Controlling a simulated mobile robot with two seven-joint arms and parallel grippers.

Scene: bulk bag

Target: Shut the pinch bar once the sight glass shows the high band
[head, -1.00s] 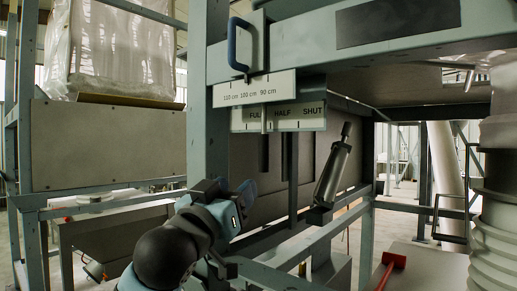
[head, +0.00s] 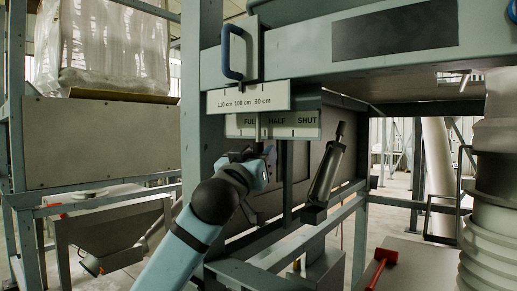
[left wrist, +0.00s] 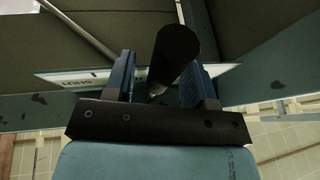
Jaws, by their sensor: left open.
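The scale plate marked FULL, HALF and SHUT (head: 290,127) is on the frame in the head view. A thin upright piece crosses it near the end of the FULL label. My left gripper (head: 248,157) is just below the FULL end, partly hidden by its own arm. In the left wrist view my open left gripper (left wrist: 162,88) has its blue fingers on either side of a dark round bar (left wrist: 176,52), probably the pinch bar handle; contact cannot be told. A tilted dark cylinder (head: 324,175) hangs to the right; I cannot tell whether it is the sight glass. My right gripper is not in view.
A blue handle (head: 232,52) sits above a plate marked 110, 100 and 90 cm (head: 245,100).

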